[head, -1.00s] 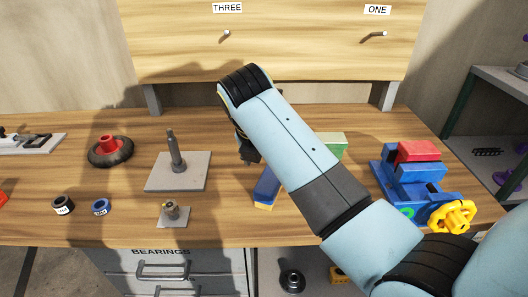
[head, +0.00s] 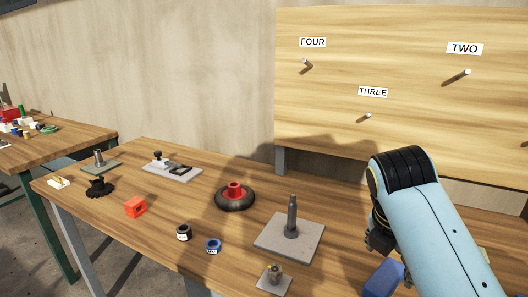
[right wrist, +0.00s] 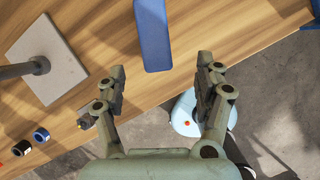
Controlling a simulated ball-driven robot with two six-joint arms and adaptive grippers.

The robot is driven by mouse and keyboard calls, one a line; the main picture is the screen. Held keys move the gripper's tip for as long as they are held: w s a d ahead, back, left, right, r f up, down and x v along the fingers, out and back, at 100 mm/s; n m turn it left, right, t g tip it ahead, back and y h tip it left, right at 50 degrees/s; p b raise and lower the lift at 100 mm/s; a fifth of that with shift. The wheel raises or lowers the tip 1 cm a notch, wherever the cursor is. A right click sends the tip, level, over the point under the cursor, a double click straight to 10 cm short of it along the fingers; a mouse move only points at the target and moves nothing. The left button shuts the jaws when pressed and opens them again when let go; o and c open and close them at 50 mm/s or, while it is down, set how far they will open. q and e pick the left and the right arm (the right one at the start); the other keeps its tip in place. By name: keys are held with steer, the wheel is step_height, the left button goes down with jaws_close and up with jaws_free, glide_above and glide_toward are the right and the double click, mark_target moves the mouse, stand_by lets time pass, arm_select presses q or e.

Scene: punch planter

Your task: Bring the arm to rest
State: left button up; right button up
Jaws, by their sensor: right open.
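My right arm comes in at the lower right of the head view, with its gripper (head: 378,238) partly hidden beneath the wrist, over the workbench (head: 110,215). In the right wrist view the right gripper (right wrist: 160,85) has its two fingers wide apart with nothing between them. A blue block (right wrist: 152,35) lies on the bench just beyond the fingertips; part of it also shows in the head view (head: 384,279). My left gripper is not in view.
A grey plate with an upright post (head: 291,218) stands left of the right gripper. A red-hubbed wheel (head: 234,197), black ring (head: 183,232), blue ring (head: 213,246) and orange block (head: 136,207) lie farther left. A pegboard (head: 400,80) stands behind. A second table (head: 60,145) is at far left.

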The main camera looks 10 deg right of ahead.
steer(key=s+m+t+y, duration=0.1)
steer(key=s+m+y, duration=0.2)
steer(key=s+m, duration=1.9)
steer(key=s+d+f+b, duration=0.1)
steer(key=f+b, duration=0.2)
steer(key=f, duration=1)
steer(key=s+d+f+m+g+b, duration=0.1)
steer(key=f+b, duration=0.2)
steer(key=f, duration=0.9)
steer(key=s+d+f+b, duration=0.1)
steer(key=s+f+b, duration=0.15)
steer(key=f, duration=1.05)
steer(key=s+f+g+b, duration=0.1)
steer(key=s+f+b, duration=0.5)
steer(key=s+f, duration=1)
step_height(320, 180, down, 3)
steer(key=shift+s+d+f+g+b, duration=0.15)
steer(key=shift+d+f+g+b, duration=0.05)
steer(key=shift+d+g+b, duration=0.2)
